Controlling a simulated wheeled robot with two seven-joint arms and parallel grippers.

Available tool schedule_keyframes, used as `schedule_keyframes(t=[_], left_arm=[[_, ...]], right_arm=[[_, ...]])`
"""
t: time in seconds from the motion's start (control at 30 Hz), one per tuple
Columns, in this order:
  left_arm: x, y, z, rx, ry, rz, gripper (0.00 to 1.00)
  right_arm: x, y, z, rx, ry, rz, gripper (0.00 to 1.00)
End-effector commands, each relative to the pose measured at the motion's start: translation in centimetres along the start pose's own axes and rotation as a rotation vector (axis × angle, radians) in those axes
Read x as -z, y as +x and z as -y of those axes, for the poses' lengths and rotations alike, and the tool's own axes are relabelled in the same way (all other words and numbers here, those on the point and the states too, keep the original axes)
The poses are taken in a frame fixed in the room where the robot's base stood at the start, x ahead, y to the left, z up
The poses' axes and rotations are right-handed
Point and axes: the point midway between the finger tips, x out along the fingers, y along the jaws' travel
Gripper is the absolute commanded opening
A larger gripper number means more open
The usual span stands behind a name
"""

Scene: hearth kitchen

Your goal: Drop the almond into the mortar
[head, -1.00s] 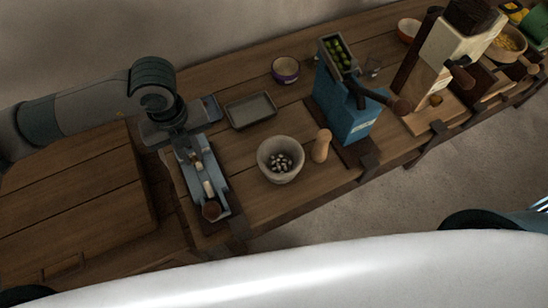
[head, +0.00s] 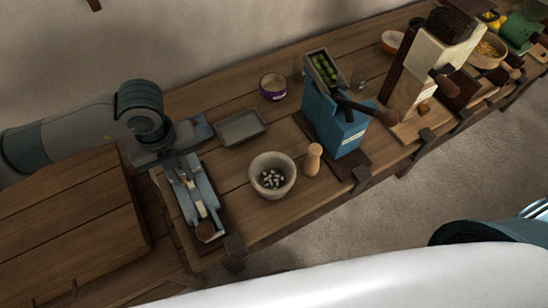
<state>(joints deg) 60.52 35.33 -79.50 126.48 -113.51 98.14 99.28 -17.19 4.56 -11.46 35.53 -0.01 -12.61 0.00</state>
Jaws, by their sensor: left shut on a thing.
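The mortar (head: 290,183) is a pale stone bowl in the middle of the bench, holding several small pale and dark pieces. A wooden pestle (head: 313,160) stands upright just to its right. My left gripper (head: 182,166) is to the left of the mortar, pointing down over the far end of a grey-blue metal device (head: 206,186) with a round brown knob. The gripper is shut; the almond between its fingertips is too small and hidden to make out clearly. My right gripper is out of view.
A shallow grey tray (head: 241,127) lies behind the mortar. A purple-banded bowl (head: 273,87) is farther back. A tall blue press (head: 336,123) stands to the right, and a large wooden box (head: 70,228) is at the left. The bench's front edge runs close before the mortar.

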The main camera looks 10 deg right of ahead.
Motion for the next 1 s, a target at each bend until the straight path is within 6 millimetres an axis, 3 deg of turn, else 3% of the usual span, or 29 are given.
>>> schedule_keyframes(t=[0.27, 1.0], left_arm=[[-0.5, -0.3, -0.7, -0.002, 0.314, 0.000, 0.06], [-2.1, -2.0, -3.5, -0.003, 1.594, -0.004, 0.06]], right_arm=[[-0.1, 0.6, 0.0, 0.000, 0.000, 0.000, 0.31], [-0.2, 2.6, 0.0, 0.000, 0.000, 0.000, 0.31]])
